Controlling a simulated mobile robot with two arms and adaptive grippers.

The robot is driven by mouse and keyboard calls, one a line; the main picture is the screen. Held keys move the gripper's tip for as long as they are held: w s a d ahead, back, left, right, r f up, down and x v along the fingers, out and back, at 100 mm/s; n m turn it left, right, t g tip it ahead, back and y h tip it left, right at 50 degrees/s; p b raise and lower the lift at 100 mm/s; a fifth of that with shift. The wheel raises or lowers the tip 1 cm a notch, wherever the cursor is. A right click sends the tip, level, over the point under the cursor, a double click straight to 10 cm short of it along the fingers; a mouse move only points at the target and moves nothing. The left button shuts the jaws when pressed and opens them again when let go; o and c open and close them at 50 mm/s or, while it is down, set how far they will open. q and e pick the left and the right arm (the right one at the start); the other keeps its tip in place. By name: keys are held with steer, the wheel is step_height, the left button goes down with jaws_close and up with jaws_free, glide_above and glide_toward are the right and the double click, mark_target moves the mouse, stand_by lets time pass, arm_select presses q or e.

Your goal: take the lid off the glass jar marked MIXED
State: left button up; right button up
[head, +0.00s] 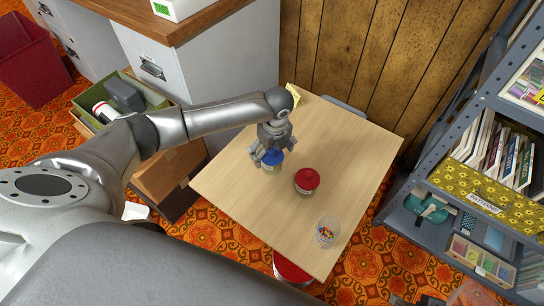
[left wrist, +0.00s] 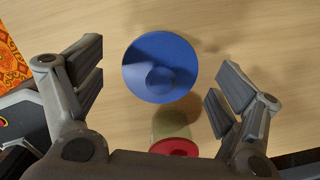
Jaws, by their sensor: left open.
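A jar with a blue lid (head: 273,158) stands on the light wooden table under my left gripper. The blue lid, with a round knob, also shows in the left wrist view (left wrist: 160,68). My left gripper (head: 270,149) is open, with its fingers apart on either side of the blue lid and not closed on it. A jar with a red lid (head: 307,181) stands to the right of it, and a clear glass container with colourful small pieces (head: 327,233) stands near the front edge. I cannot read a MIXED label on any jar. My right gripper is not in view.
The wooden table (head: 245,205) is otherwise mostly bare. A wood-panelled wall is behind it. A grey metal shelf unit (head: 415,190) with books and boxes stands at the right. A green drawer or box (head: 80,104) lies left, and a red round thing (head: 290,270) shows below the table.

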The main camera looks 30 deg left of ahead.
arm_select(q)
steer(key=c, duration=0.8)
steer(key=shift+c, duration=0.3)
